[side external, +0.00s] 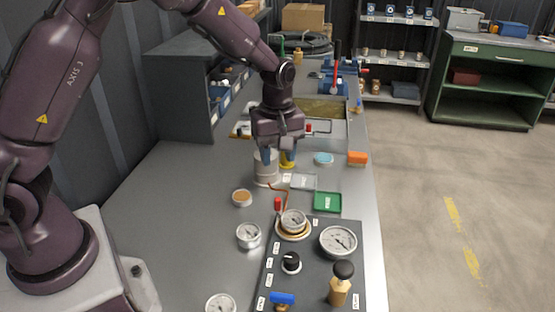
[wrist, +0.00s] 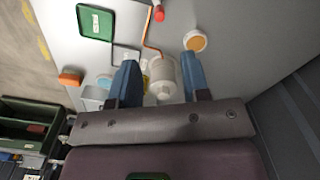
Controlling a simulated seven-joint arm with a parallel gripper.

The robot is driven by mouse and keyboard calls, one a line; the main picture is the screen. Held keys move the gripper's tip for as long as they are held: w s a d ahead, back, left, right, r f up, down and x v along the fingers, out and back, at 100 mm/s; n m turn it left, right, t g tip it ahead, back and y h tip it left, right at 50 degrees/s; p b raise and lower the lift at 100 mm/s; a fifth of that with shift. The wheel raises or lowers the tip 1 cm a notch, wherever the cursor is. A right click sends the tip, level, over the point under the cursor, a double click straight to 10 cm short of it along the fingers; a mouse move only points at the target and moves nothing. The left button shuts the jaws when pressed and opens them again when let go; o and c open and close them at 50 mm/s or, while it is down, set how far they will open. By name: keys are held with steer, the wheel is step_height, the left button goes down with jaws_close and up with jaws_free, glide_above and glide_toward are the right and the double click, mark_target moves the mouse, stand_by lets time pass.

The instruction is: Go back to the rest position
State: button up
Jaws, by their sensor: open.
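My gripper (side external: 277,158) hangs over the grey bench, its blue fingers pointing down. It is open, with a wide gap between the fingertips in the wrist view (wrist: 159,62). A white cylindrical container (side external: 265,172) stands just below and beside the fingers. In the wrist view this white container (wrist: 163,80) appears between the two fingers, and I cannot tell whether either touches it. A yellow object (side external: 287,162) is partly hidden behind a finger. The rest position is not marked in either view.
A dark panel (side external: 318,260) with gauges, a knob and valves lies at the front. A green tray (side external: 328,202), an orange block (side external: 357,158) and an orange-topped round dish (side external: 242,197) lie nearby. A grey bin shelf (side external: 190,100) stands left. The left bench area is clear.

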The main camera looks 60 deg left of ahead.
steer(key=s+r+m+t, duration=0.2)
steer(key=s+r+m, duration=0.5)
steer(key=s+r, duration=0.2)
steer(key=s+d+r+m+t, duration=0.1)
steer(key=s+r+m+t, duration=0.2)
steer(key=s+r+m, duration=0.4)
steer(key=s+r, duration=0.2)
steer(key=s, duration=0.4)
steer(key=shift+s+d+m+t, duration=0.3)
steer(key=shift+s, duration=0.05)
